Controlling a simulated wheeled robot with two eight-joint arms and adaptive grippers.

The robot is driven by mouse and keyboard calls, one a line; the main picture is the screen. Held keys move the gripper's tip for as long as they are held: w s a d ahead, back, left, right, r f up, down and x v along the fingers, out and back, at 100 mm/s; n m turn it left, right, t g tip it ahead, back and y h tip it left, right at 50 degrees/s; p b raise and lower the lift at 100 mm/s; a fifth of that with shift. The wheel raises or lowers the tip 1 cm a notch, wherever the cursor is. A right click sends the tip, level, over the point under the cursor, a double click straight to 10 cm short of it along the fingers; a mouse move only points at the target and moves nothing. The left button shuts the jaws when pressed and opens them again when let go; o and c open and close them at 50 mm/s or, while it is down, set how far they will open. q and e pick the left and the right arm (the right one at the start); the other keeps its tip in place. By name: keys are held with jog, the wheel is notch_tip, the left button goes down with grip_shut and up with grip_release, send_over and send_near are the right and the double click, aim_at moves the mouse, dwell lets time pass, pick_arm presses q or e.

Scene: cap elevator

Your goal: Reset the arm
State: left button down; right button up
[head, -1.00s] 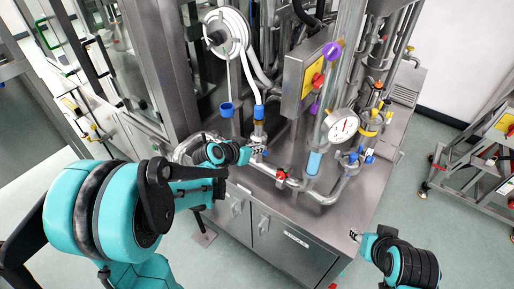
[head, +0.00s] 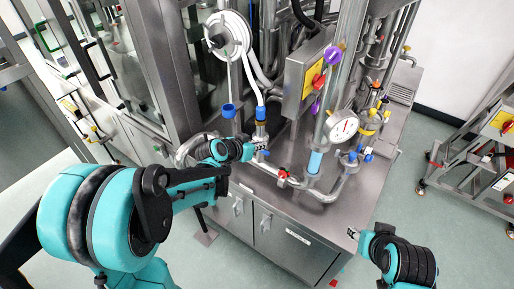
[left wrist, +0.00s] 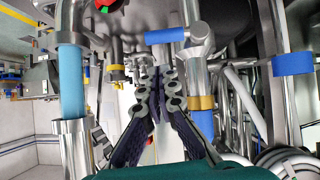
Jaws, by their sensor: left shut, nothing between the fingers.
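My left arm reaches in from the left in the head view, and its gripper (head: 262,149) is at the pipework just below a blue-collared vertical pipe (head: 260,114). In the left wrist view the same gripper (left wrist: 158,75) has its fingers together with nothing between them. A blue horizontal piece (left wrist: 166,36) and a pipe with a yellow band (left wrist: 201,103) are close beyond the fingers. My right gripper (head: 354,233) shows small at the lower right, by the front edge of the steel cabinet; its finger opening is too small to tell.
The steel cabinet (head: 290,240) carries dense pipes, a pressure gauge (head: 342,126), a control box with a yellow panel (head: 309,77) and a white hose reel (head: 228,34). A red-handled valve (head: 283,173) is right of my left gripper. A trolley (head: 490,150) stands right, with clear floor between.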

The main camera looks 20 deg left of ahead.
pick_arm(q)
jog(key=p+v, duration=0.2)
jog(key=v, duration=0.8)
jog(key=s+f+n+g+y+b, duration=0.1)
jog(key=s+f+b, duration=0.1)
jog(key=s, duration=0.4)
jog(key=s+d+f+n+g+y+b, duration=0.1)
jog(key=s+f+y+b, duration=0.1)
jog(key=s, duration=0.4)
jog(key=s+f+n+g+y+b, duration=0.1)
jog(key=s+f+b, duration=0.3)
jog(key=s, duration=0.1)
jog(key=shift+s+d+f, duration=0.15)
jog(key=shift+s+f, duration=0.2)
jog(key=shift+s, duration=0.05)
jog(key=c, duration=2.3)
grip_release()
